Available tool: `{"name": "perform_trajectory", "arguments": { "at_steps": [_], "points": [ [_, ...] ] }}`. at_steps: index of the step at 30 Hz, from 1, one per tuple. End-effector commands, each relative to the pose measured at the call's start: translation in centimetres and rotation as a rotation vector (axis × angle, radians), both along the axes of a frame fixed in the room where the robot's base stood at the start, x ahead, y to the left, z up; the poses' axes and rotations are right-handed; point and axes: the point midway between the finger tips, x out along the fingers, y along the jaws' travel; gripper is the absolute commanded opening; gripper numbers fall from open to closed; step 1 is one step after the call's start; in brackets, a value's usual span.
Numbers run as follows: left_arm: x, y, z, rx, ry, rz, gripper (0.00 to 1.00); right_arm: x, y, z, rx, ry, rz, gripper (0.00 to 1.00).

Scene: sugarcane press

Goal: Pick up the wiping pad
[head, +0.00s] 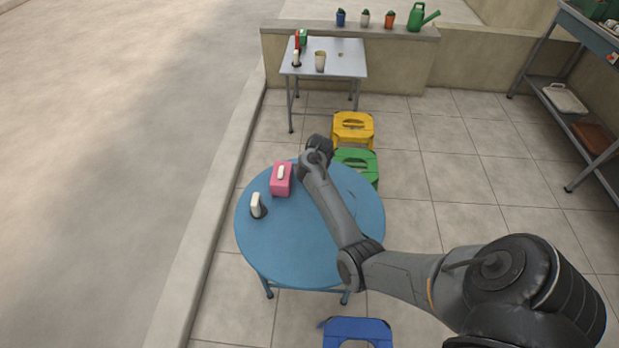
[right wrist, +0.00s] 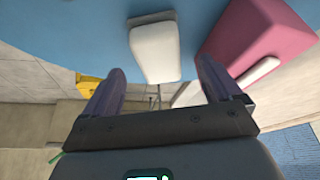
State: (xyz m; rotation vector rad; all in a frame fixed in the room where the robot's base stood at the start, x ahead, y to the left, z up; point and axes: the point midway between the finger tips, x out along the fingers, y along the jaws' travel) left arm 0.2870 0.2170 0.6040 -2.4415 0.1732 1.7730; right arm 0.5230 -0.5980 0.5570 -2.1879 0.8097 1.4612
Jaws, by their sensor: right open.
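The wiping pad, a white block with a grey base (right wrist: 155,50), stands on the blue table in the right wrist view, which is upside down. It lies ahead of my right gripper (right wrist: 160,80), in line with the gap between the fingers. The fingers are open and empty, and I see no contact. In the head view my right gripper (head: 312,157) is over the far part of the round table, and the arm hides that spot. My left gripper is not in view.
A pink box (head: 281,180) with a white top piece stands close on the left, on the blue table (head: 290,240). A small white object (head: 257,205) with a dark base stands nearer. Yellow (head: 352,130) and green (head: 358,162) stools are beyond. The table's front is clear.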

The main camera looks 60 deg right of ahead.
Motion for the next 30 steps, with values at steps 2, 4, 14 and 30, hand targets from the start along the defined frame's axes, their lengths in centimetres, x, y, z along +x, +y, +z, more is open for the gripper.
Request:
{"name": "perform_trajectory", "arguments": {
  "at_steps": [2, 4, 14, 30],
  "points": [
    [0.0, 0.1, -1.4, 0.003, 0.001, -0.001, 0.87, 0.2, -0.2, -1.4, 0.001, 0.001, 0.0, 0.92],
    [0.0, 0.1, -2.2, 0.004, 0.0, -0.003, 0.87, 0.3, -0.4, -2.1, 0.001, -0.001, 0.0, 0.92],
    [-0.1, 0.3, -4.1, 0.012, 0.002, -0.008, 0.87, 1.1, -1.0, -4.0, -0.001, -0.001, 0.0, 0.92],
    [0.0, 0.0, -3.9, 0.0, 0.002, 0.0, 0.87, 1.1, -1.0, -4.0, 0.0, 0.0, 0.001, 0.38]
  ]
}}
